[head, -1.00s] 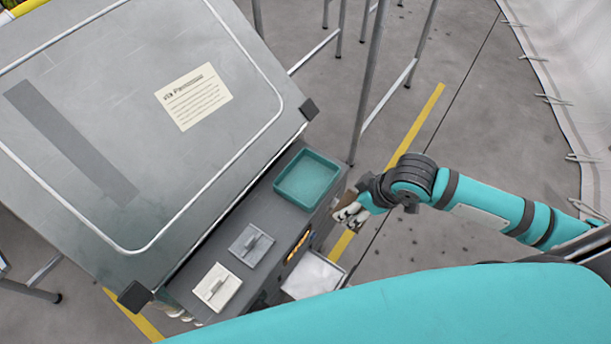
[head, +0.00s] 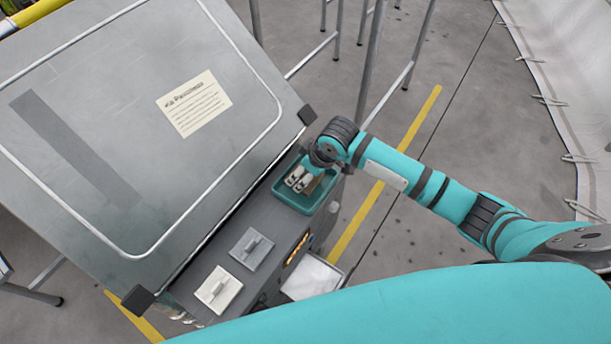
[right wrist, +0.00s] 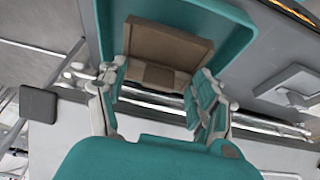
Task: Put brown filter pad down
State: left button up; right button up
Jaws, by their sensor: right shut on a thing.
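The brown filter pad (right wrist: 168,46) is between the fingers of my right gripper (head: 299,180). In the right wrist view the fingers (right wrist: 158,78) are closed on the pad's raised grip. The pad is at the open teal tray (head: 293,204), whose walls also show around it in the right wrist view (right wrist: 237,42). In the head view the gripper mostly covers the pad. I cannot tell whether the pad touches the tray floor. My left gripper is not in view.
On the same grey ledge (head: 222,255) lie a grey pad (head: 251,247) and a white pad (head: 218,290), each with a grip. A large grey panel with a paper label (head: 194,103) rises beside the ledge. A white open bin (head: 313,278) sits below the ledge.

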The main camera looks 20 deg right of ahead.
jog(key=shift+s+d+f, duration=0.1)
jog(key=shift+f, duration=1.25)
jog(key=o, duration=1.2)
jog(key=shift+f, duration=0.1)
jog(key=shift+o, duration=0.2)
jog(key=v, duration=1.2)
jog(key=shift+r, duration=0.2)
